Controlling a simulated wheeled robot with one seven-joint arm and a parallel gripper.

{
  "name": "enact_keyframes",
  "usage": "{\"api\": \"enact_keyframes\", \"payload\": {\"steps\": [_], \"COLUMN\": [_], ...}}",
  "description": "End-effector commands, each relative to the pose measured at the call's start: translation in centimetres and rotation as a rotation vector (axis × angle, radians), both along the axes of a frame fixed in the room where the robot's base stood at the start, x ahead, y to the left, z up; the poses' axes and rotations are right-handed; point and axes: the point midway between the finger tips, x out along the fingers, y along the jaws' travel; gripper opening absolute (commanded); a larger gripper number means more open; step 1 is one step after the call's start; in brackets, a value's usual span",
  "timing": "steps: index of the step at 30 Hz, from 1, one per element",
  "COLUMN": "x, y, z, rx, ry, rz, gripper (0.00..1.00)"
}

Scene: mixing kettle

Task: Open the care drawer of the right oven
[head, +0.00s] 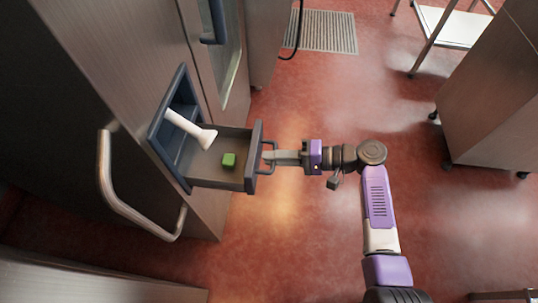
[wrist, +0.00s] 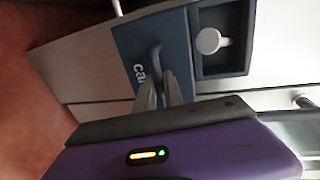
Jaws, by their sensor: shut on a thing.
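The care drawer (head: 215,176) stands pulled out from the lower front of the steel oven (head: 175,60). In the wrist view its dark blue front (wrist: 130,45) carries partly hidden white lettering. My gripper (head: 272,157) is shut on the dark drawer handle (head: 268,159). In the wrist view my gripper (wrist: 160,90) has its fingers around the handle (wrist: 155,58); the exact contact is partly hidden.
A curved steel bar handle (head: 112,195) sticks out left of the drawer. A steel cabinet on casters (head: 490,100) and a stand (head: 450,27) are at the right. A floor grate (head: 320,31) lies at the back. The red floor (head: 300,230) around the drawer is clear.

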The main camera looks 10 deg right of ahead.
Motion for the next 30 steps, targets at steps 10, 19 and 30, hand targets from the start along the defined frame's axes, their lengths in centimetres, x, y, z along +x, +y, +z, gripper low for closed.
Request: {"api": "enact_keyframes", "payload": {"steps": [10, 19, 30], "x": [0.0, 0.0, -1.6], "y": [0.0, -0.1, -4.6], "z": [0.0, 0.0, 1.1], "rx": [-0.001, 0.0, -0.001], "ry": [0.001, 0.0, 0.001], "rz": [0.0, 0.0, -0.003], "gripper": [0.34, 0.34, 0.34]}}
